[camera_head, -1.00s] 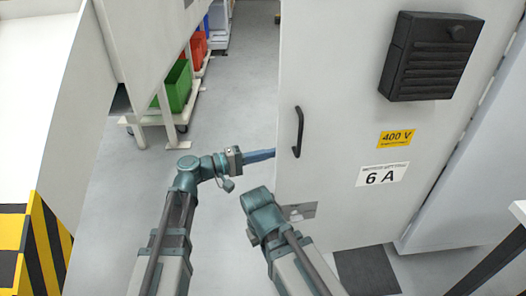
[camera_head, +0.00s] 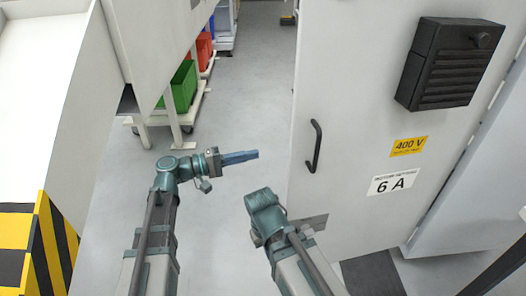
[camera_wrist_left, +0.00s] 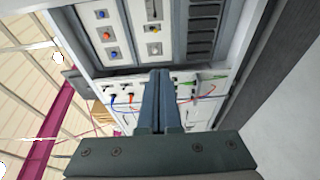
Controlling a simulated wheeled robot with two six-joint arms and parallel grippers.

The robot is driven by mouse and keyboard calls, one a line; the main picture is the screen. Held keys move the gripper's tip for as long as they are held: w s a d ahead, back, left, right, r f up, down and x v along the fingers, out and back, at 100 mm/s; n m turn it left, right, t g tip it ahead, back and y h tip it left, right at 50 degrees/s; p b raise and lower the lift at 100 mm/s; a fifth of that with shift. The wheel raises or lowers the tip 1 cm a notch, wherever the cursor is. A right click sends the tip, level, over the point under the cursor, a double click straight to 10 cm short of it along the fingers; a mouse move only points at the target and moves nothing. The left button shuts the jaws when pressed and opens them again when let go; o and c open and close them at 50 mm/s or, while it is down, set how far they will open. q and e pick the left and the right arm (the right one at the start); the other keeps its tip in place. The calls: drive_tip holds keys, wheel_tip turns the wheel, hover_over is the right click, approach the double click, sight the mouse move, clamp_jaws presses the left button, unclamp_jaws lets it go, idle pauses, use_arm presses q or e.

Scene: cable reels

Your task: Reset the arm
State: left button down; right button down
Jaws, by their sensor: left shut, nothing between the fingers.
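My left gripper (camera_head: 256,154) is in the middle of the head view, its blue fingers pointing right toward a grey cabinet door (camera_head: 362,112). The fingers are shut together and hold nothing. A strip of floor shows between their tips and the door edge in the picture. In the left wrist view the shut fingers (camera_wrist_left: 160,75) point toward a panel with buttons and coloured wires (camera_wrist_left: 130,98). My right arm (camera_head: 265,215) ends low in the head view, left of the door's lower part; its gripper fingers do not show.
The door has a black handle (camera_head: 315,146), a black vent box (camera_head: 450,65) and a yellow 400 V label (camera_head: 408,147). A cart with green (camera_head: 182,86) and red bins stands back left. A yellow-black striped block (camera_head: 40,245) is at left. Grey floor (camera_head: 240,95) lies clear between.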

use_arm(q)
drive_tip(key=shift+v, duration=1)
drive_tip(key=shift+s+d, duration=0.1)
drive_tip(key=shift+s, duration=0.1)
drive_tip(key=s+f+m+g+y, duration=0.15)
drive_tip(key=s+f+y, duration=0.3)
drive_tip(key=f, duration=0.45)
drive_tip(key=s+a+f+m+g+y, duration=0.1)
drive_tip(key=s+a+f+y, duration=0.3)
drive_tip(key=a+f+y, duration=0.3)
drive_tip(key=s+a+f+m+g+y, duration=0.1)
drive_tip(key=s+a+f+y, duration=0.2)
drive_tip(key=a+f+y, duration=0.45)
drive_tip(key=s+d+r+m, duration=0.25)
drive_tip(key=s+d, duration=0.35)
drive_tip(key=d, duration=0.3)
wheel_tip(320, 180, up, 34)
drive_tip(key=p, duration=3.5)
drive_tip(key=shift+g, duration=0.35)
